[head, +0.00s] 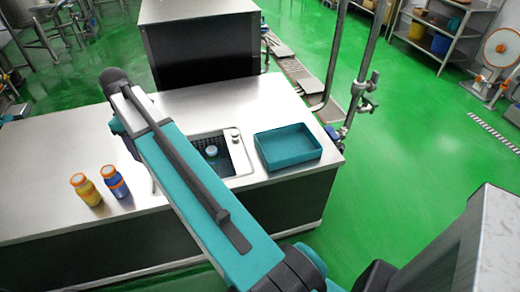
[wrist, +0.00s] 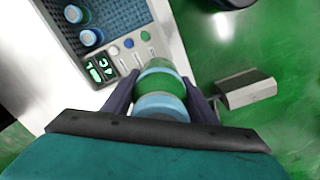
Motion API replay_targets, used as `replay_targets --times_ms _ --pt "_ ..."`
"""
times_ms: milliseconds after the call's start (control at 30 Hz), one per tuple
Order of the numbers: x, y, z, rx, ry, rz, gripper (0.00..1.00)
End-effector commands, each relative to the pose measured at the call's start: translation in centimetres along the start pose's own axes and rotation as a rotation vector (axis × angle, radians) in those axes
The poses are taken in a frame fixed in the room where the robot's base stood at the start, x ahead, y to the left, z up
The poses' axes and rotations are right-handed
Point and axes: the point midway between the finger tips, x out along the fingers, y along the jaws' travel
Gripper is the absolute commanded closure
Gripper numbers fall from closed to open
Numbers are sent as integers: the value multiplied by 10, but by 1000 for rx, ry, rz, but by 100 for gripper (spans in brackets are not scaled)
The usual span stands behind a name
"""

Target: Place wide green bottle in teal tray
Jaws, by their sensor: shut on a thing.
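My gripper (wrist: 160,80) is shut on a wide bottle (wrist: 167,86) with a green band and a pale blue end, seen in the wrist view with a dark finger on each side. The bottle's far end is hard to make out. In the head view my own arm hides the gripper and the held bottle. The teal tray (head: 269,153) is a shallow rectangular tray on the right end of the steel counter, and it looks empty. The tray does not show in the wrist view.
The steel counter (head: 40,150) carries a yellow bottle (head: 86,190) and a blue bottle (head: 116,182), both orange-capped, at left. A sunken unit (head: 238,158) with a bottle inside sits left of the tray. Pipes (head: 358,90) rise beyond the counter's right end.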

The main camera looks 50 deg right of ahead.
Motion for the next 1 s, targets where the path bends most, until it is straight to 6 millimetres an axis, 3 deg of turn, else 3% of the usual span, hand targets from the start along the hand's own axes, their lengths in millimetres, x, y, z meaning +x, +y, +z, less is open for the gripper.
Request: replay_targets --times_ms 100,400,767,1000 --pt "7 34 20 33 0 0 83" --pt "22 107 76 104 0 0 83" --pt "39 185 156 189 0 0 83" --pt "51 229 218 247 1 1 83"
